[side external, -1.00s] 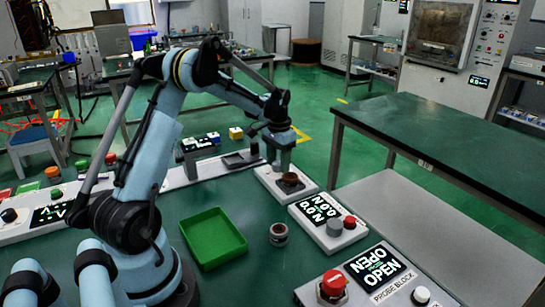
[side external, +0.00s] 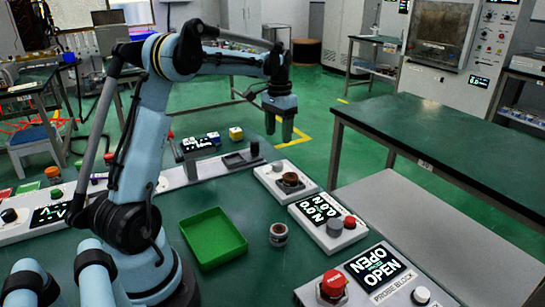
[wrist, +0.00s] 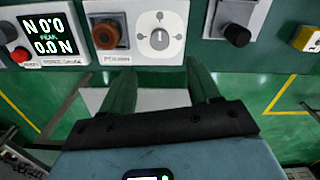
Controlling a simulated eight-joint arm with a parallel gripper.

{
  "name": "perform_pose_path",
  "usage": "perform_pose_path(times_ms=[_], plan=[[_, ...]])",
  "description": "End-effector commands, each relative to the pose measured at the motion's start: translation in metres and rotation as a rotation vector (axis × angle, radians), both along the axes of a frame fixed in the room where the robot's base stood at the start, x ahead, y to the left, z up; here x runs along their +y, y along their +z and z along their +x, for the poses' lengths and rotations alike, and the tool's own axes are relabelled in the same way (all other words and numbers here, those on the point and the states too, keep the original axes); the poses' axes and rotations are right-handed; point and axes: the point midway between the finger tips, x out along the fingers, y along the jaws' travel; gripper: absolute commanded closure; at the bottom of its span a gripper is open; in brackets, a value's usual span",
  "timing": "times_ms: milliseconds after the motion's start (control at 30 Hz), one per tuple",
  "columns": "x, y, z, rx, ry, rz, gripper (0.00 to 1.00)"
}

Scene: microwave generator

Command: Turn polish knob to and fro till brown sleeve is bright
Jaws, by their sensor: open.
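The white polish block (side external: 268,175) stands at the bench's far right edge. The brown sleeve (side external: 291,179) sits upright on it and is still brown; it also shows in the wrist view (wrist: 106,34). The round pale polish knob (wrist: 159,39) is beside the sleeve, with marks around it; its pointer stands roughly upright in the wrist view. In the side view the knob (side external: 277,166) is small and its turn cannot be read. My gripper (side external: 279,138) is open and empty, raised above the block and apart from the knob. Its fingers (wrist: 161,82) are spread in the wrist view.
A force box (side external: 312,206) reading 0.0 N, with a grey post and red button, stands beside the polish block. A probe block (side external: 390,290) reads OPEN. A green tray (side external: 213,240) and a small jar (side external: 279,234) are on the bench. A dark knob (wrist: 236,38) stands right of the polish block.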

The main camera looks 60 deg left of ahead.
Motion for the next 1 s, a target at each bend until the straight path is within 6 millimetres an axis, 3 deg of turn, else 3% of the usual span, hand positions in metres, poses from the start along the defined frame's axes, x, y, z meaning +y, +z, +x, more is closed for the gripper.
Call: perform_pose_path(times_ms=[233, 800, 1000], plan=[[0.0, 0.018, 0.0, 0.0, 0.0, 0.0, 0.39], [0.0, 0.019, 0.0, 0.0, -0.004, 0.0, 0.39], [-0.001, 0.02, 0.0, 0.0, -0.197, 0.0, 0.39]])
